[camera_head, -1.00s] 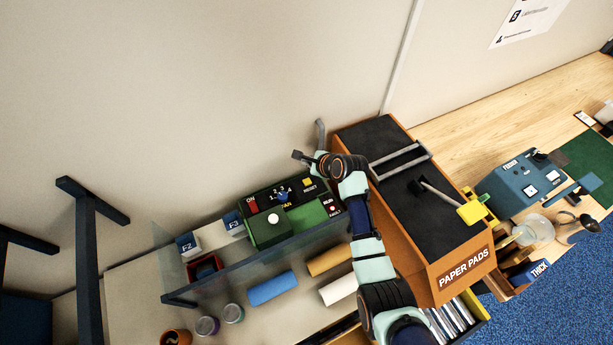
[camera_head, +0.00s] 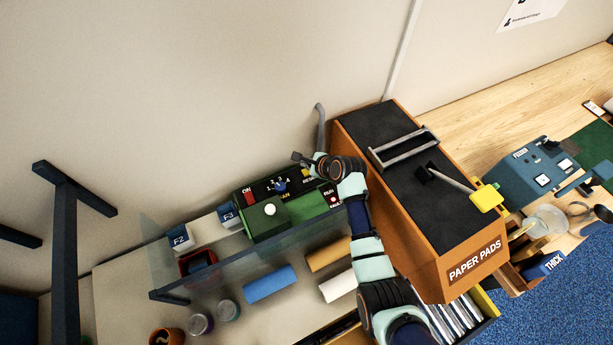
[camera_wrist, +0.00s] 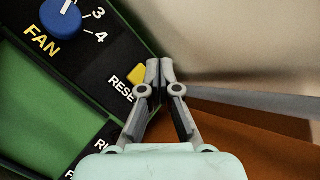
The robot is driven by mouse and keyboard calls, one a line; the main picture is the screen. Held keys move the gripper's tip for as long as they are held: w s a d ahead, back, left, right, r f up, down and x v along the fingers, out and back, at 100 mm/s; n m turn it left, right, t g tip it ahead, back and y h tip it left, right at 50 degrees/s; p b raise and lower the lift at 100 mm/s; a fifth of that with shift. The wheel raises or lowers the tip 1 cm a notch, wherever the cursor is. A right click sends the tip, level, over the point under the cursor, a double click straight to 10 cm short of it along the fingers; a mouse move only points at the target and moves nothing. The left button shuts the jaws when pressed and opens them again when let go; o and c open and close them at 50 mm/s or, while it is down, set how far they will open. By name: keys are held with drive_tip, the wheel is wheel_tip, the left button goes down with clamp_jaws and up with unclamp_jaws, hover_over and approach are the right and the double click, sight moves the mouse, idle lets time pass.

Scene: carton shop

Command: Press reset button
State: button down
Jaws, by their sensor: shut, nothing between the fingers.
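The reset button is a small yellow button (camera_wrist: 137,73) beside the word RESET on the dark face of a green control panel (camera_wrist: 35,110). In the head view the panel (camera_head: 256,226) stands against the wall, and the button is partly covered by my gripper (camera_head: 299,157). In the wrist view my gripper (camera_wrist: 159,68) is shut and empty. Its fingertips appear just right of the button and partly overlap its right edge. I cannot tell whether they touch it.
A blue FAN knob (camera_wrist: 61,18) is on the same panel. A clear screen (camera_head: 225,262) stands in front of the panel. An orange PAPER PADS box (camera_head: 430,262) with a dark top is close on the right. A grey bent rod (camera_head: 320,125) stands behind my gripper.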

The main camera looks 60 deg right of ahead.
drive_tip(key=shift+f, duration=0.85)
drive_tip(key=shift+b, duration=0.3)
idle(0.4)
drive_tip(key=shift+f, duration=0.4)
drive_tip(key=shift+f+b, duration=0.35)
drive_tip(key=shift+f, duration=0.15)
idle(0.5)
drive_tip(key=shift+r, duration=0.1)
drive_tip(key=shift+r+p, duration=0.8)
drive_tip(key=shift+p, duration=0.2)
wheel_tip(320, 180, up, 5)
drive_tip(key=p, duration=0.5)
drive_tip(key=shift+r, duration=0.1)
